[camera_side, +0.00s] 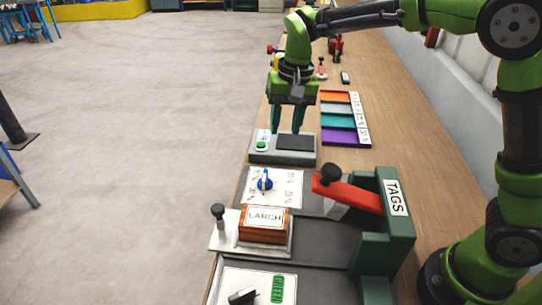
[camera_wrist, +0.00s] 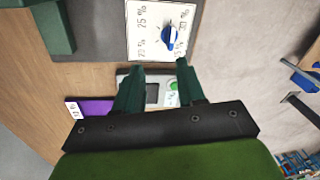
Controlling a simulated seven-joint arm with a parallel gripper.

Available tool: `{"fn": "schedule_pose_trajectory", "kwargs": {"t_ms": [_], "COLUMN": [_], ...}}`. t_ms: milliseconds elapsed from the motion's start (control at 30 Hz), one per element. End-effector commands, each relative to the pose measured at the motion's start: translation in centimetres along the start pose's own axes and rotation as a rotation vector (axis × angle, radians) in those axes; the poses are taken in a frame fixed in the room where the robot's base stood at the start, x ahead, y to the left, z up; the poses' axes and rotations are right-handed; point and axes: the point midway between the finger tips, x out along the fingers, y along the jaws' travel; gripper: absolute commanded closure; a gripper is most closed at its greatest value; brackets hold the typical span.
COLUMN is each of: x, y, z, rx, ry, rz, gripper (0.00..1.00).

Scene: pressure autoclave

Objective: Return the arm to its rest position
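My gripper (camera_side: 286,128) points down above the grey-green box with a dark pad (camera_side: 295,143) and a green button. Its two dark green fingers are apart with nothing between them. In the wrist view my gripper (camera_wrist: 158,68) is also open, and part of the dark pad (camera_wrist: 152,94) shows between the fingers. The side view does not clearly tell whether the fingertips touch the box. My green arm (camera_side: 360,15) reaches across the top right of the side view, bent above the bench.
A dial panel with a blue knob (camera_side: 265,180), a block labelled LARCH (camera_side: 263,224) and a red lever (camera_side: 347,190) by a green TAGS stand (camera_side: 397,197) are nearer the camera. A coloured tray rack (camera_side: 341,96) lies right of my gripper. Open floor lies left.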

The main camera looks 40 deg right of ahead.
Motion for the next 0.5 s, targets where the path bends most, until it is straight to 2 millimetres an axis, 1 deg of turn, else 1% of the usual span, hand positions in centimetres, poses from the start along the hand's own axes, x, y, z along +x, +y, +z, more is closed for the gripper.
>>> {"fn": "schedule_pose_trajectory", "kwargs": {"t_ms": [33, 167, 200, 333, 500], "x": [-1.2, -3.2, -3.7, -5.0, -5.6], "y": [1.3, 4.3, 5.3, 8.3, 11.9], "z": [1.0, 3.8, 4.8, 8.0, 11.8], "rx": [-0.027, -0.101, -0.121, -0.174, -0.21], "ry": [0.016, 0.071, 0.092, 0.173, 0.295], "rz": [-0.038, -0.123, -0.147, -0.211, -0.265], "gripper": [0.61, 0.61, 0.61, 0.61, 0.61]}}
